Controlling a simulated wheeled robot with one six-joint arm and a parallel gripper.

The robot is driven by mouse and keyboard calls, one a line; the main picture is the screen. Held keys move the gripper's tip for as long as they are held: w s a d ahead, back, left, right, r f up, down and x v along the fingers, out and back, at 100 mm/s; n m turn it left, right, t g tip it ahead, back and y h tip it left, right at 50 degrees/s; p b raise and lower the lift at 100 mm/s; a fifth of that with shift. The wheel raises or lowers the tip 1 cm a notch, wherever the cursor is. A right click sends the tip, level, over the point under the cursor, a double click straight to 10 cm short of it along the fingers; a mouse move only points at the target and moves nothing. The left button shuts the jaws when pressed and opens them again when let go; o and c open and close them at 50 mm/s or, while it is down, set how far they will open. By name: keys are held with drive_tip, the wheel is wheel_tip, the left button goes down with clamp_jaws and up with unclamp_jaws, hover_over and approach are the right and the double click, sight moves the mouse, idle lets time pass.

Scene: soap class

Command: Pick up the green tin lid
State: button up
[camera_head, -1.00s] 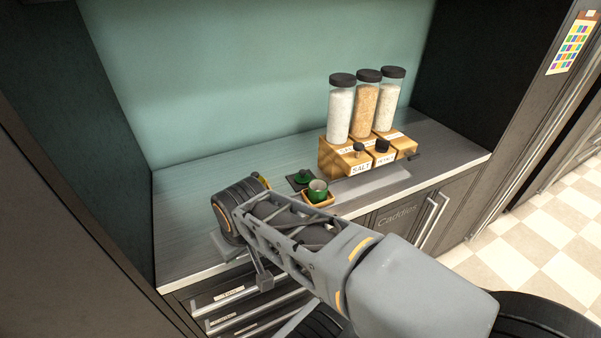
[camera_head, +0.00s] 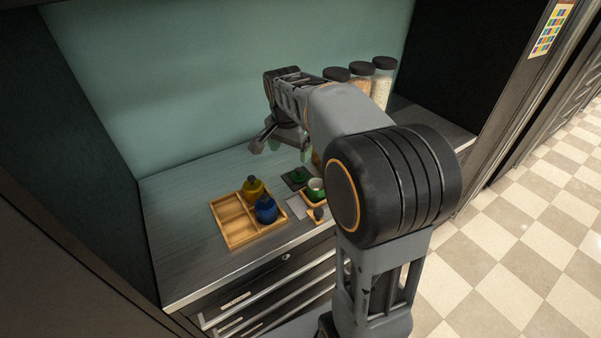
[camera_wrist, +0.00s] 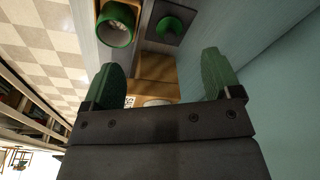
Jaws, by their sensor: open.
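The green tin lid (camera_head: 298,175) lies on a small dark square mat on the counter. In the wrist view the lid (camera_wrist: 170,27) is at the top, beyond the fingertips. The open green tin (camera_head: 316,186) stands beside it in a small wooden tray, and also shows at the top of the wrist view (camera_wrist: 117,24). My gripper (camera_head: 290,150) hangs above the counter, behind and above the lid, apart from it. In the wrist view its two green fingers (camera_wrist: 161,72) are spread wide with nothing held between them.
A wooden tray (camera_head: 226,229) with a yellow bottle (camera_head: 253,187) and a blue bottle (camera_head: 265,208) stands left of the tin. Glass dispensers (camera_head: 382,82) stand at the right, partly hidden by my arm. The teal wall (camera_head: 220,70) closes the back. The left counter is clear.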

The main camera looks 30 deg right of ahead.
drive_tip(key=w+d+m, duration=0.3)
drive_tip(key=w, duration=0.1)
hover_over(298, 169)
drive_tip(key=shift+g, duration=0.4)
drive_tip(key=f, duration=0.8)
drive_tip(key=shift+s+a, duration=0.2)
drive_tip(key=shift+a, duration=0.15)
drive_tip(key=shift+w+d+f+p, duration=0.1)
drive_tip(key=shift+f+p, duration=0.15)
drive_tip(key=shift+f, duration=0.75)
drive_tip(key=shift+d+f+p, duration=0.15)
drive_tip(key=shift+f+p, duration=0.15)
drive_tip(key=shift+f, duration=0.65)
drive_tip(key=shift+w+d+f+p, duration=0.1)
drive_tip(key=shift+f+p, duration=0.15)
drive_tip(key=shift+f, duration=0.75)
drive_tip(key=shift+s, duration=0.1)
drive_tip(key=c, duration=1)
drive_tip(key=shift+r, duration=0.1)
